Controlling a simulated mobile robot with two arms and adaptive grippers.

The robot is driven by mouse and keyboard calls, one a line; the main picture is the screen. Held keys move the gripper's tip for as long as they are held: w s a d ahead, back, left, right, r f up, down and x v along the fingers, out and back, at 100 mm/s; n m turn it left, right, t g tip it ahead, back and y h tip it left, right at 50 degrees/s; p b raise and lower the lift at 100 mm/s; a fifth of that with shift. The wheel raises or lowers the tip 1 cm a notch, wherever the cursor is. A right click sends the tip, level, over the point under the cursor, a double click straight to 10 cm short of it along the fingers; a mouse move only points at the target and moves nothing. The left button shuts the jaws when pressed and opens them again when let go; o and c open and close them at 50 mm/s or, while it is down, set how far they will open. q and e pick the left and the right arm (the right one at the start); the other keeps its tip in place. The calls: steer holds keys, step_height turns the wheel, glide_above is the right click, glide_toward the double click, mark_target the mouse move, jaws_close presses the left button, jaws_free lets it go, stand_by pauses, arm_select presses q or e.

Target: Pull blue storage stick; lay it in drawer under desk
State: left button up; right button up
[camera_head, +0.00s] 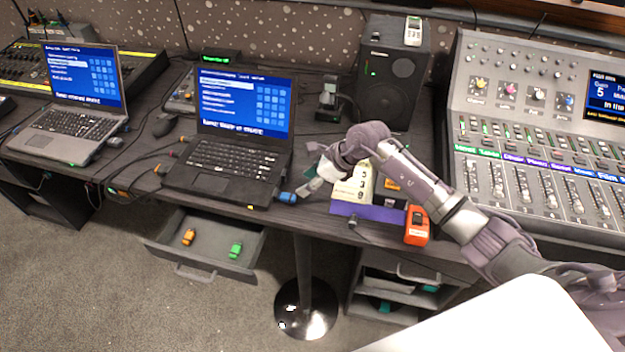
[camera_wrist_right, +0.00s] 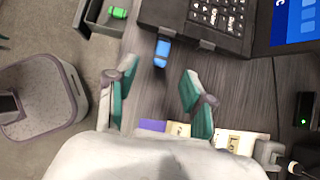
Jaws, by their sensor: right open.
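The blue storage stick (camera_head: 287,197) sits at the right side of the black laptop (camera_head: 235,185), near the desk's front edge. It also shows in the right wrist view (camera_wrist_right: 162,52), against the laptop's side. My right gripper (camera_head: 309,180) is just right of the stick. In the wrist view its two teal-padded fingers (camera_wrist_right: 158,92) are spread apart with nothing between them, and the stick lies beyond their tips. The drawer (camera_head: 208,257) under the desk is pulled open and holds an orange stick (camera_head: 189,237) and a green stick (camera_head: 236,250). My left gripper is not in view.
A purple box (camera_head: 370,213) with cards and an orange device (camera_head: 417,226) stand under my right forearm. A speaker (camera_head: 388,85) stands behind, and a mixing console (camera_head: 540,130) at right. A second laptop (camera_head: 70,110) is at left. A table leg (camera_head: 305,270) stands right of the drawer.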

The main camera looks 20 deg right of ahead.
mark_target(293, 196)
steer(key=shift+d+f+h+b, duration=0.3)
steer(key=shift+d+f+b, duration=0.1)
steer(key=shift+f, duration=0.25)
steer(key=b+x, duration=0.5)
steer(key=x, duration=0.2)
steer(key=shift+w+a+f+b, duration=0.25)
steer(key=shift+a+f+b, duration=0.15)
steer(key=shift+b, duration=0.3)
jaws_close()
steer(key=shift+s+d, duration=0.1)
